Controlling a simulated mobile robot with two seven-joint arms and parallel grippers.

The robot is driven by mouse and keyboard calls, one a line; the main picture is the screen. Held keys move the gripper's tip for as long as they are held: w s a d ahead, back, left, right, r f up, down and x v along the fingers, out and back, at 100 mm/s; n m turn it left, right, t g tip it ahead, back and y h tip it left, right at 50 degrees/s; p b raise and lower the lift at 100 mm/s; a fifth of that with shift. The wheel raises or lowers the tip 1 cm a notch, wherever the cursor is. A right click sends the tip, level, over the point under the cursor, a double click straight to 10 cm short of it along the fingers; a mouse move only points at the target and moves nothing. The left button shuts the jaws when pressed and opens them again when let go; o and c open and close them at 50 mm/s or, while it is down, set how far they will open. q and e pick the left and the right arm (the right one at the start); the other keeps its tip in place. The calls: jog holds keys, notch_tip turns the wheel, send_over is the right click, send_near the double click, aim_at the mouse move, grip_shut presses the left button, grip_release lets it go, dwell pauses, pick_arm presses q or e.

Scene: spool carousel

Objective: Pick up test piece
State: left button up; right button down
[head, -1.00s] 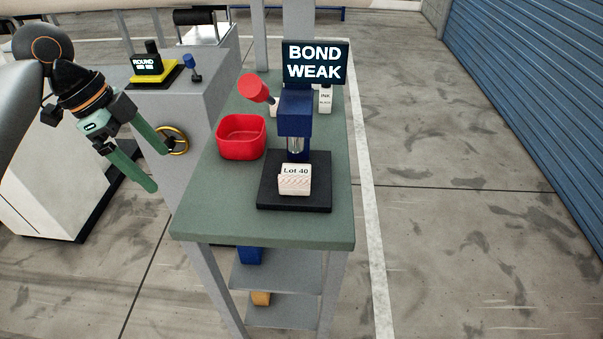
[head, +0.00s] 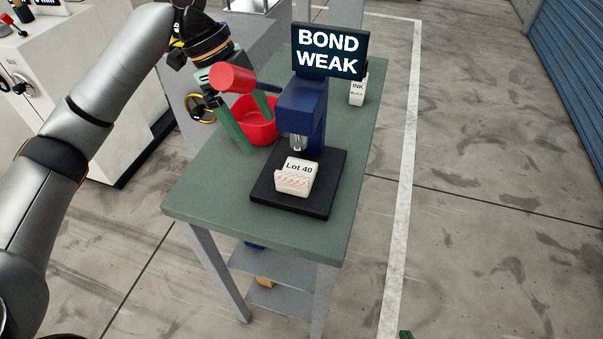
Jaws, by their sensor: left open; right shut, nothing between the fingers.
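The test piece (head: 296,178), a small pale block labelled "Lot 40" with a pinkish ridged front, sits on the black base plate (head: 322,192) of a blue press (head: 303,108). My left gripper (head: 262,135) is open and empty, its green fingers over the red bin, behind and left of the test piece and apart from it. The press's red handle knob (head: 232,78) overlaps the gripper in the view. Only a green tip of my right gripper (head: 405,334) shows at the bottom edge; it is shut and empty.
The green table (head: 220,205) is clear at its front left. A red bin (head: 262,132) stands left of the press. A sign (head: 328,52) reading "BOND WEAK" tops the press. Shelves (head: 275,298) lie below.

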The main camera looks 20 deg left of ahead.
aim_at(297, 172)
pick_arm(q)
jog(key=x, duration=1)
jog(key=shift+d+r+b, duration=0.1)
jog(key=shift+b, duration=0.25)
jog(key=shift+r, duration=0.1)
jog(key=c, duration=1)
